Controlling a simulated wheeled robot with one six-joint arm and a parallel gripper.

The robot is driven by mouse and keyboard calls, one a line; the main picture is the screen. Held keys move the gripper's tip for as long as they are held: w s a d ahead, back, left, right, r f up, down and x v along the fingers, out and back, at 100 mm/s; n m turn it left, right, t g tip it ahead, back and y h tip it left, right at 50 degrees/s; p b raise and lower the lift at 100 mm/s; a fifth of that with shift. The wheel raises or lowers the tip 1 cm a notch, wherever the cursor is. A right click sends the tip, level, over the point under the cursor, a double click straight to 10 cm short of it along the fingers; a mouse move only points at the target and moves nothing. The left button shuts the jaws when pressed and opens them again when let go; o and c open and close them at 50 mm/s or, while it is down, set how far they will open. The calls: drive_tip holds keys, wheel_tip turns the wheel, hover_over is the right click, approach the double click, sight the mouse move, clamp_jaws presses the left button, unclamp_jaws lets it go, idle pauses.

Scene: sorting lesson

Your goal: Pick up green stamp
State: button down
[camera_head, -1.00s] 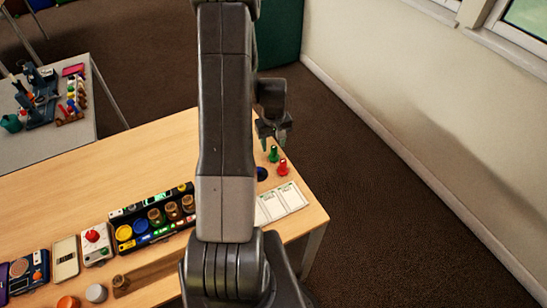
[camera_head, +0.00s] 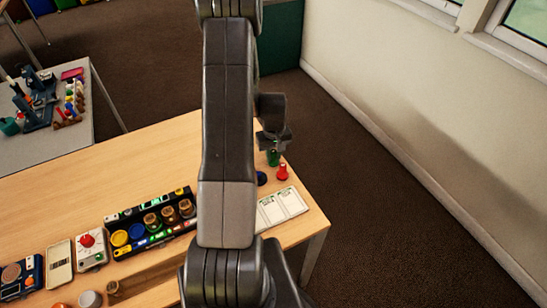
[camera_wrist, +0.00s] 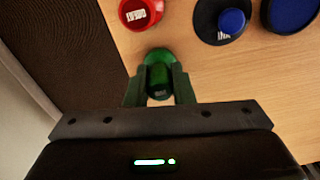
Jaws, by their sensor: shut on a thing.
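The green stamp (camera_wrist: 158,59) stands between the two fingers of my gripper (camera_wrist: 159,88) in the wrist view. The fingers are shut on its handle. In the head view the green stamp (camera_head: 273,158) shows just below my gripper (camera_head: 272,146), near the table's far right edge. Its base appears to be at the tabletop; I cannot tell whether it touches.
A dark blue ink pad (camera_head: 262,178) lies nearby. White cards (camera_head: 282,206) lie nearer. The wooden table (camera_head: 150,160) is clear at middle left.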

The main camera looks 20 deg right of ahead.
sight(274, 151)
wheel_tip(274, 151, up, 10)
drive_tip(key=shift+b, duration=0.55)
drive_tip(key=c, duration=2.1)
unclamp_jaws()
